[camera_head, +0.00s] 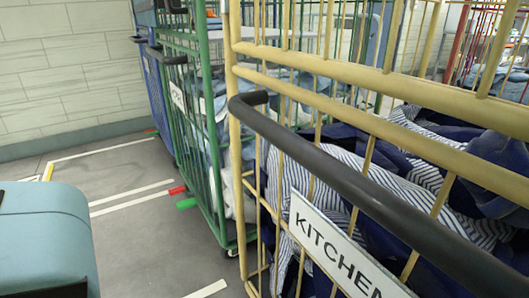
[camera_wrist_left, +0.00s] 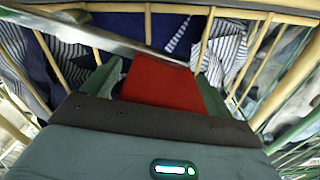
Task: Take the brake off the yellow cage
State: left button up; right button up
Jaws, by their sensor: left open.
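The yellow cage (camera_head: 300,58) stands close in front of me at the right of the head view, with a black handle (camera_head: 330,170) and a white KITCHEN sign (camera_head: 335,245). It holds blue and striped fabric. Its lower part is out of that view. In the left wrist view, yellow bars (camera_wrist_left: 148,24) show behind a flat red piece (camera_wrist_left: 160,84), which looks like the brake pedal. My left gripper (camera_wrist_left: 158,82) is open, with the red piece between its green fingers. I cannot tell whether they touch it. My right gripper is not in view.
A green cage (camera_head: 188,45) stands just beyond the yellow one, and a blue cage (camera_head: 158,90) beyond that. A grey bar (camera_wrist_left: 90,36) crosses above the red piece. The grey floor (camera_head: 130,205) with white lines is clear to the left, up to a pale wall (camera_head: 60,65).

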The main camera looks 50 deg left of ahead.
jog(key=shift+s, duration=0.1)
pick_arm(q)
jog(key=shift+s, duration=0.2)
jog(key=s+p, duration=0.1)
jog(key=s, duration=0.6)
jog(key=shift+s+a, duration=0.2)
jog(key=shift+a, duration=0.1)
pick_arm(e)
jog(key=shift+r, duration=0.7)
pick_arm(q)
jog(key=shift+a+f, duration=0.1)
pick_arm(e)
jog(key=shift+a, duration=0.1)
